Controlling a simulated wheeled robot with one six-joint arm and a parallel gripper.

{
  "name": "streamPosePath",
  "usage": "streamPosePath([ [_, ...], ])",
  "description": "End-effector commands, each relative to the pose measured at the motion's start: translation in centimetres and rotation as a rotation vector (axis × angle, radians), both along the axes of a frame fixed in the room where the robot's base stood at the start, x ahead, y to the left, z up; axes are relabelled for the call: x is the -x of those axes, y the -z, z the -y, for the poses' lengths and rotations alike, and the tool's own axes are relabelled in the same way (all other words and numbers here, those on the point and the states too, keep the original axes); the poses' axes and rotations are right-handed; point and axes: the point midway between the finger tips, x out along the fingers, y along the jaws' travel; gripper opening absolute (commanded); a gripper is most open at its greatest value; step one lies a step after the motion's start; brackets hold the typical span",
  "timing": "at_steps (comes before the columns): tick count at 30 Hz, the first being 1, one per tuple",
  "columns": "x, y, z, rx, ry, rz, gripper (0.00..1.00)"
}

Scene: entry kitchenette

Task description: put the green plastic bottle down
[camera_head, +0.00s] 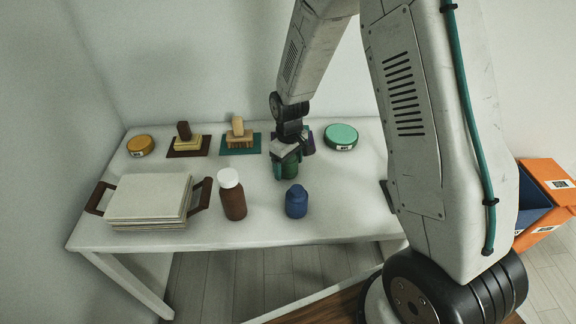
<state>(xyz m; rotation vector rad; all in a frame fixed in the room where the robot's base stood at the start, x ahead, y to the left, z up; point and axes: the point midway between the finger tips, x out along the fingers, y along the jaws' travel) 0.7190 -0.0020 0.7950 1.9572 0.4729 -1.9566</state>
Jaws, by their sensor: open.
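The green plastic bottle (290,169) stands on the white table (262,228), behind the blue bottle and in front of a dark mat. My gripper (287,160) is directly over it, with its fingers around or beside the bottle's upper part. The gripper is open. The bottle's top is hidden by the gripper, and I cannot tell whether the fingers touch it. The bottle looks upright.
A brown bottle with white cap (232,196) and a blue bottle (296,202) stand in front.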

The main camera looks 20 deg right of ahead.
Motion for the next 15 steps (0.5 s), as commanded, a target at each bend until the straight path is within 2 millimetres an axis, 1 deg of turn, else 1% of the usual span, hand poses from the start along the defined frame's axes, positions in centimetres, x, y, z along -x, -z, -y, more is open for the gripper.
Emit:
streamPosePath([
  [1,0.01,-0.01,0.0,0.0,0.0,0.0,0.73],
  [2,0.01,-0.01,0.0,0.0,0.0,0.0,0.64],
  [3,0.01,-0.02,0.0,0.0,0.0,0.0,0.53],
  [6,0.01,-0.02,0.0,0.0,0.0,0.0,0.29],
  [8,0.0,-0.03,0.01,0.0,0.0,0.0,0.3],
  [9,0.01,-0.03,0.0,0.0,0.0,0.0,0.26],
  [15,-0.02,-0.27,0.0,0.0,0.0,0.001,0.26],
])
